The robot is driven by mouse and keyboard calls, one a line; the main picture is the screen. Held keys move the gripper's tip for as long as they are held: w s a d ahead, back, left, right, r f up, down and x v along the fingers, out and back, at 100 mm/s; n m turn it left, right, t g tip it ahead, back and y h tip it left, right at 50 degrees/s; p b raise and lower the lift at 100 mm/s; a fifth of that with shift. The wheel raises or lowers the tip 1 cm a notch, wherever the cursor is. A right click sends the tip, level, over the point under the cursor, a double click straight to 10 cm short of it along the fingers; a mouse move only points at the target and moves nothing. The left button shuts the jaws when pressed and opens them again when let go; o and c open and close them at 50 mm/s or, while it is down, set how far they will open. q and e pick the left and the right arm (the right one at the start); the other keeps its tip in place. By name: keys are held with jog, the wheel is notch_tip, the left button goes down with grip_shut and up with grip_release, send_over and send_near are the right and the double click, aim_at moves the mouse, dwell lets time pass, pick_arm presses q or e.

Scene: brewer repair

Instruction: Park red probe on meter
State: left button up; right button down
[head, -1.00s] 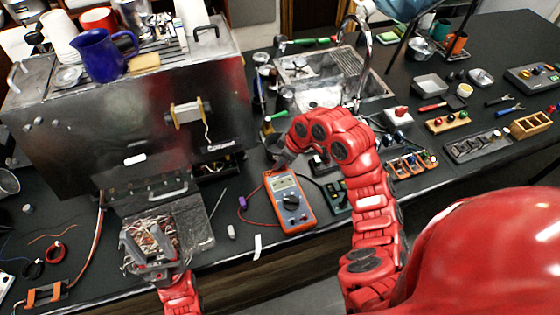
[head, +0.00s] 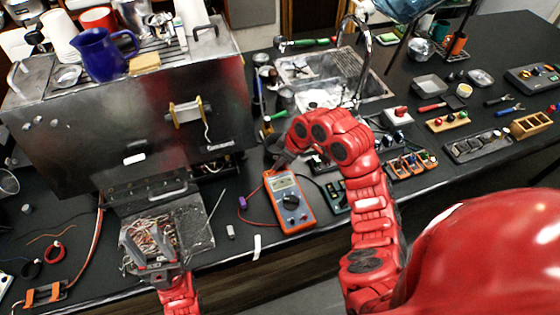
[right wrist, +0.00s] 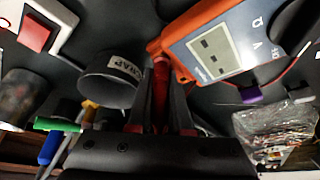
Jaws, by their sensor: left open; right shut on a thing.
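The orange meter (head: 290,202), with a grey screen and dark dial, lies on the black counter. In the right wrist view its top end (right wrist: 215,45) is close beside my right fingers. My right gripper (right wrist: 160,95) is shut on the red probe (right wrist: 160,72), which shows between the fingers at the meter's top corner. I cannot tell whether the probe touches the meter. In the head view my right gripper (head: 279,162) is just above the meter's top end, and the probe is mostly hidden. My left gripper (head: 147,250) is open and empty over the clear tray of wires.
The clear wire tray (head: 203,238) is in front of the steel brewer (head: 75,150). A purple piece (head: 242,202) sits by the red lead left of the meter.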

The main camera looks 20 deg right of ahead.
jog(key=c, duration=0.8)
grip_release()
jog(key=shift+s+f+g, duration=0.3)
jog(key=shift+s+f, duration=0.2)
jog(key=shift+f, duration=0.25)
jog(key=shift+o, duration=0.2)
jog(key=shift+d+r+b, duration=0.2)
jog(key=shift+r+b, duration=0.1)
jog(key=p+v, duration=0.1)
jog(key=v, duration=1.7)
jog(key=shift+a, duration=0.35)
jog(key=shift+w, duration=0.15)
